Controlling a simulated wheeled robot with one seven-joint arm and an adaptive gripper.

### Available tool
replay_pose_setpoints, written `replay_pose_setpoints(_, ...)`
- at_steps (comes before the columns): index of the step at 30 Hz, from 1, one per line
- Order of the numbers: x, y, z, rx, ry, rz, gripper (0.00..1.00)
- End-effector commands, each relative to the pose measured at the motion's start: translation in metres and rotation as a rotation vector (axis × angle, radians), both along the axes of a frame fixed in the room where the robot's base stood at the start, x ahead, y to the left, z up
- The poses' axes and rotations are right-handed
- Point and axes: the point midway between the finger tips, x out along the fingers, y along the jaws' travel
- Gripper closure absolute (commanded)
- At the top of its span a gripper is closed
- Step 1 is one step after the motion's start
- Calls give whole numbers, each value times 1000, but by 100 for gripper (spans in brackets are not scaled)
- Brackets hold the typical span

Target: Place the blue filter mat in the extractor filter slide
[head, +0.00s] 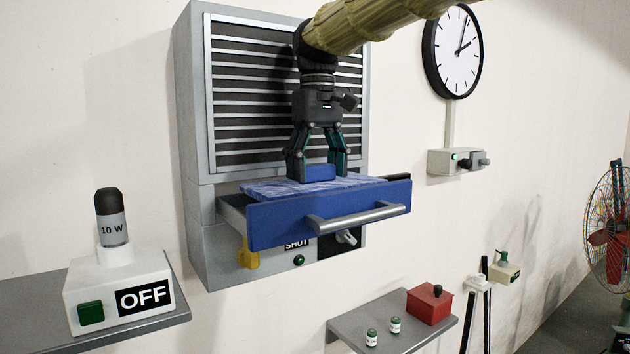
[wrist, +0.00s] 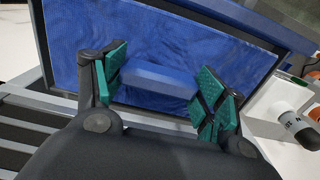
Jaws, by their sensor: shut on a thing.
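The blue filter mat (head: 270,187) lies flat inside the pulled-out filter slide (head: 280,222), a drawer with a blue front and a grey bar handle. In the wrist view the mat (wrist: 190,45) fills the slide's frame (wrist: 58,103). A raised blue block (head: 320,173) is on the mat's top, and it shows in the wrist view (wrist: 158,79) between the finger pads. My gripper (head: 318,172) points down over the slide, shut on this block. Whether the mat rests fully on the slide's floor is hidden.
The grey extractor housing (head: 190,130) with its slatted grille stands behind the slide. A yellow lever (head: 247,253) hangs below the slide's left side. A shelf (head: 400,312) with a red box (head: 429,304) is lower right. An OFF switch box (head: 118,290) is left.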

Motion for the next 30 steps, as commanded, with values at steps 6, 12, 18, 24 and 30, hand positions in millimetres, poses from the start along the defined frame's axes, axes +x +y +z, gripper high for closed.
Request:
replay_pose_setpoints(6, -1, -1, -25, -1, 3, 1, 54)
replay_pose_setpoints(12, 6, 4, -33, -1, 0, 1, 54)
replay_pose_setpoints(18, 6, 4, -34, -1, -1, 1, 54)
replay_pose_setpoints(24, 6, 4, -36, -1, -1, 1, 54)
replay_pose_setpoints(30, 6, 4, -37, -1, -1, 1, 7)
